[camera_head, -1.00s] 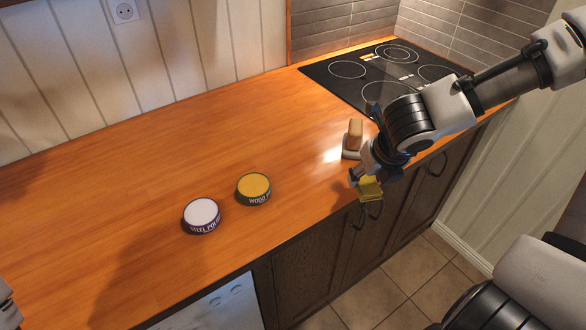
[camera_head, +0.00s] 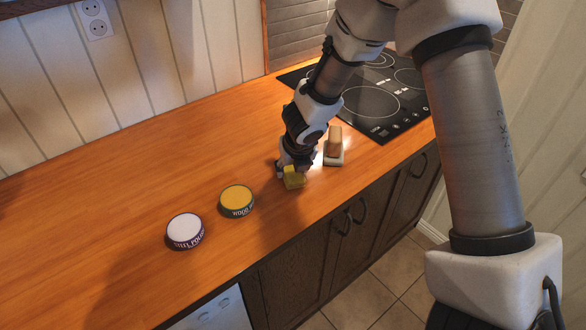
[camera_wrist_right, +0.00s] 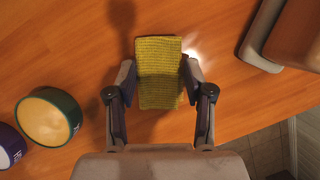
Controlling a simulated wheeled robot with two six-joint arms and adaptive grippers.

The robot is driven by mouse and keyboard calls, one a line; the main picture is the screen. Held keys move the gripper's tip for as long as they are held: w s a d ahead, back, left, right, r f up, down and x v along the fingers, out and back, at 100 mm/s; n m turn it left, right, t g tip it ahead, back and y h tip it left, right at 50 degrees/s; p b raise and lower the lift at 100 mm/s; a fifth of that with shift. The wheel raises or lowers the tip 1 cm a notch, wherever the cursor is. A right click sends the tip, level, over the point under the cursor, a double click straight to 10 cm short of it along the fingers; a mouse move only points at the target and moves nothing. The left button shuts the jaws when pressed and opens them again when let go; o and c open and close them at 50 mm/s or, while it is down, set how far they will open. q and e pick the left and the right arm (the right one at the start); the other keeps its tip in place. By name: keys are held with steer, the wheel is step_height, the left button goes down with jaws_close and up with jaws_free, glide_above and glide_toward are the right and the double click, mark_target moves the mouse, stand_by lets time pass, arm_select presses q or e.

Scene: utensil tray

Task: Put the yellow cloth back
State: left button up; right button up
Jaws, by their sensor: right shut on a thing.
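The yellow cloth (camera_head: 293,179) is a small folded, ribbed pad between the fingers of my right gripper (camera_head: 291,167). The right wrist view also shows the cloth (camera_wrist_right: 158,85), with a finger of the right gripper (camera_wrist_right: 159,72) against each side. The gripper is shut on it and points down at the counter. The cloth is over the wooden counter (camera_head: 130,185), right of the wood polish tin; I cannot tell whether it touches the surface. My left gripper is out of view.
The yellow-topped wood polish tin (camera_head: 237,200) and the white-topped steel polish tin (camera_head: 185,231) stand to the left. A brown-topped block with a pale base (camera_head: 334,147) is close on the right. The black hob (camera_head: 372,103) lies behind. The left counter is clear.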

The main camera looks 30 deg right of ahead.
steer(key=shift+s+d+f, duration=0.1)
steer(key=o, duration=1)
steer(key=shift+r, duration=0.6)
steer(key=p+v, duration=0.4)
steer(key=v, duration=0.7)
steer(key=shift+s+p, duration=0.15)
steer(key=shift+p, duration=0.25)
